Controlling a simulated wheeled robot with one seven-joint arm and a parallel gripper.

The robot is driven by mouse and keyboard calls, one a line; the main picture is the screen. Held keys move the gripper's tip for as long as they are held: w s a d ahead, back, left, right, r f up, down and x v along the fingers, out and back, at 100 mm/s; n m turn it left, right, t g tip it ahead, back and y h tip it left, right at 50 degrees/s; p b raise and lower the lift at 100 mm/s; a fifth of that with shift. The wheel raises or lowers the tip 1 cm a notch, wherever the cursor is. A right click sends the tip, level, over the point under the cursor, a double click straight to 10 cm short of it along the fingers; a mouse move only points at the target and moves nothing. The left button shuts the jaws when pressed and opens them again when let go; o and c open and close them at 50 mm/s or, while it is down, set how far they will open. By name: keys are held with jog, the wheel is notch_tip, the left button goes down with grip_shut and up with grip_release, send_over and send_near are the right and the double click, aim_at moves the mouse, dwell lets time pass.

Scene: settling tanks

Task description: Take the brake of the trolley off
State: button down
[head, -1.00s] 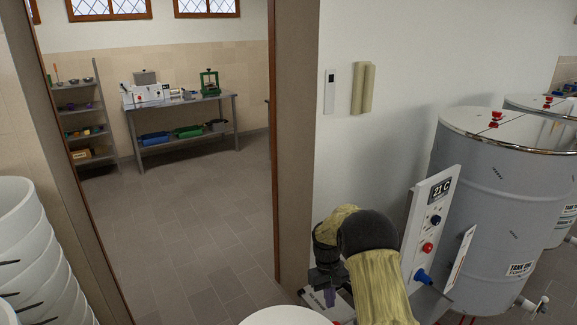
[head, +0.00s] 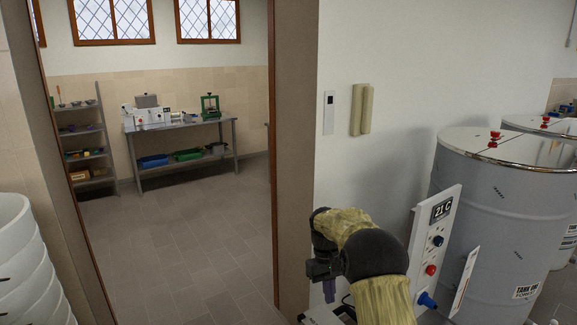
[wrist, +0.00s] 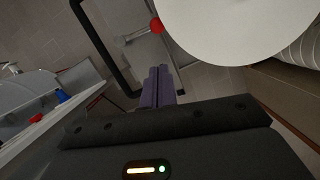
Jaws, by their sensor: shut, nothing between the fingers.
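In the wrist view, a lever with a red knob (wrist: 155,26) and a grey arm lies just beyond my fingertips, on a grey flat part that looks like the trolley (wrist: 151,50). A black bar (wrist: 92,36) bends around its left side. My gripper (wrist: 158,72) has its purple fingers together and empty, pointing toward the lever and apart from it. In the head view my gripper (head: 328,291) hangs downward at the bottom middle, above a pale surface cut off by the picture's edge. The lever is not visible in the head view.
A large white round top (wrist: 232,30) is close to the right of the lever. A panel reading 21 C (head: 432,245) and a grey tank (head: 490,215) stand right of my arm. White stacked buckets (head: 25,265) stand at left. The doorway floor (head: 185,250) is clear.

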jog(key=p+x, duration=0.3)
jog(key=x, duration=1.1)
jog(key=shift+s+d+f+p, duration=0.1)
jog(key=shift+f+p, duration=0.15)
jog(key=shift+p, duration=0.15)
jog(key=shift+f, duration=0.35)
jog(key=shift+w+m+p, duration=0.35)
jog(key=shift+w+m, duration=0.15)
jog(key=shift+m, duration=0.1)
jog(key=shift+w+a+f+b, duration=0.2)
jog(key=shift+w+f+b, duration=0.2)
jog(key=shift+w+b, duration=0.4)
jog(key=shift+w+a+f+b, duration=0.1)
jog(key=shift+w+a+b, duration=0.1)
jog(key=shift+w, duration=0.15)
jog(key=shift+w+a+f+b, duration=0.1)
jog(key=shift+w+b, duration=0.1)
jog(key=shift+w, duration=0.2)
jog(key=b+v, duration=0.3)
jog(key=v, duration=0.5)
jog(key=shift+w, duration=0.35)
jog(key=shift+d+r, duration=0.15)
jog(key=shift+r, duration=0.15)
